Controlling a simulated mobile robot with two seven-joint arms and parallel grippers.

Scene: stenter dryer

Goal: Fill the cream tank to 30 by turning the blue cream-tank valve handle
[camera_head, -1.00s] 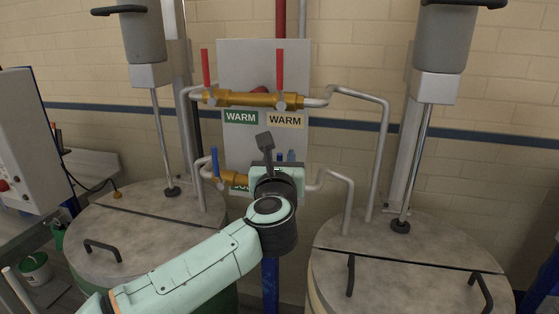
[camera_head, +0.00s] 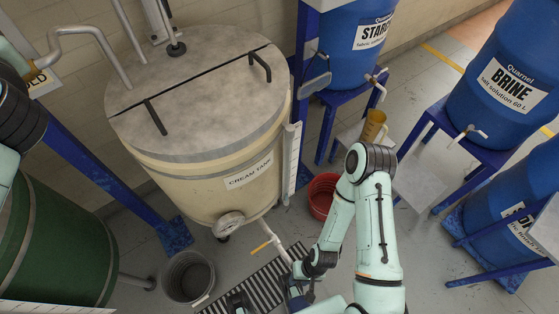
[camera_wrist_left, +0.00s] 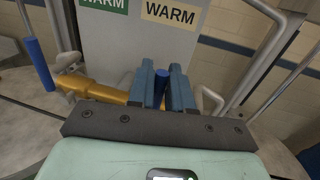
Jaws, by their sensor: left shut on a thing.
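The cream tank (camera_head: 200,140) is a pale round tank with a grey two-part lid and a "CREAM TANK" label. A white marked gauge strip (camera_head: 290,165) stands on its right side; its level is too small to read. In the left wrist view, the blue cream-tank valve handle (camera_wrist_left: 160,90) stands up between the two blue fingers of my left gripper (camera_wrist_left: 163,75), which is shut on it. The brass valve body is partly hidden by the gripper. My right gripper (camera_head: 296,290) is low at the bottom of the head view, by the floor grating; its fingers are unclear.
Another blue handle (camera_wrist_left: 38,63) stands left on the brass pipe (camera_wrist_left: 95,88). A handwheel (camera_head: 228,222) and a drain pipe with a yellow handle (camera_head: 262,246) are at the tank's foot. A grey bucket (camera_head: 188,276), red bucket (camera_head: 322,194) and blue barrels (camera_head: 510,95) stand around.

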